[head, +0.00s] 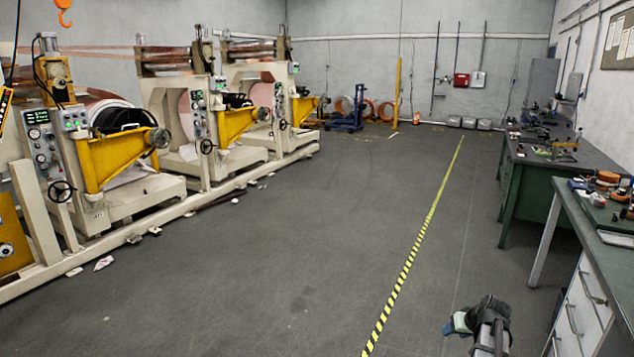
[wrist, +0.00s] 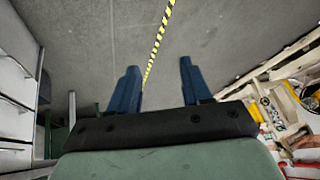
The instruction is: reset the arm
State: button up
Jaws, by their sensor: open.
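My gripper (wrist: 160,88) shows in the wrist view with two blue fingers set well apart and nothing between them. Past the fingers I see bare grey floor and the yellow-black striped line. In the head view my gripper (head: 456,325) is at the bottom right, at the end of my dark arm. It hangs over the floor, to the right of the striped line and left of the white drawer bench. It is small there and its fingers are partly hidden.
A white drawer bench (head: 583,303) and a green workbench (head: 533,190) with tools line the right side. Large cream foil machines (head: 120,205) with yellow arms stand along the left. The grey floor (head: 290,260) between is mostly clear, crossed by a striped line (head: 408,265).

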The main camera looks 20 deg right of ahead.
jog(key=w+a+f+n+g+y, duration=0.15)
jog(key=a+f, duration=0.25)
jog(key=a, duration=0.9)
jog(key=w+a+f+n+g, duration=0.15)
jog(key=a+f, duration=0.25)
jog(key=a, duration=0.8)
jog(key=s+a+f+n+g+h, duration=0.1)
jog(key=s+a+f+g, duration=0.15)
jog(key=a, duration=0.75)
jog(key=s+a+f+g, duration=0.1)
jog(key=s+a+f, duration=0.3)
jog(key=a, duration=0.6)
jog(key=s+f+g, duration=0.3)
jog(key=s+f, duration=0.7)
jog(key=s, duration=0.4)
jog(key=s+f+g, duration=0.3)
jog(key=s+f, duration=0.7)
jog(key=s, duration=0.5)
jog(key=shift+s+a+f, duration=0.2)
jog(key=shift+s, duration=0.05)
jog(key=shift+g, duration=0.25)
jog(key=shift+c, duration=0.2)
